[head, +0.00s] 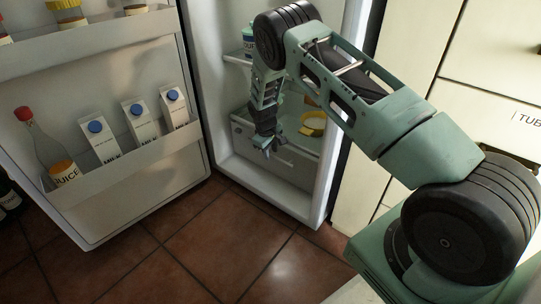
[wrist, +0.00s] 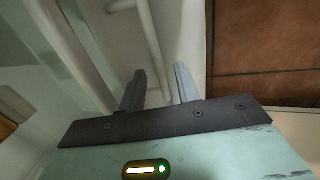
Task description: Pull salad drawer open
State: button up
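The salad drawer (head: 290,157) appears to be the pale, see-through box low in the open fridge, partly hidden by my arm. My gripper (head: 268,148) is at its front, pointing down.
The fridge door (head: 120,205) stands open at left, with milk cartons (head: 138,122) and a juice bottle (head: 48,150) in its rack. A yellow-rimmed thing (head: 313,124) is inside the fridge. The tiled floor (head: 200,245) in front is clear. Cream cabinets (head: 410,90) stand at right.

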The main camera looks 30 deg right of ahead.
jog(key=shift+f, duration=0.15)
grip_shut()
jog(key=s+a+p, duration=0.4)
jog(key=a, duration=0.8)
jog(key=s+a+p, duration=0.5)
jog(key=a, duration=0.7)
jog(key=shift+a, duration=0.25)
grip_release()
jog(key=a+r+p, duration=0.1)
jog(key=r+p, duration=0.2)
jog(key=r, duration=0.5)
jog(key=s+a+r+p, duration=0.1)
jog(key=a+r+p, duration=0.1)
jog(key=r, duration=0.7)
jog(key=shift+p, duration=0.5)
jog(key=shift+a, duration=0.1)
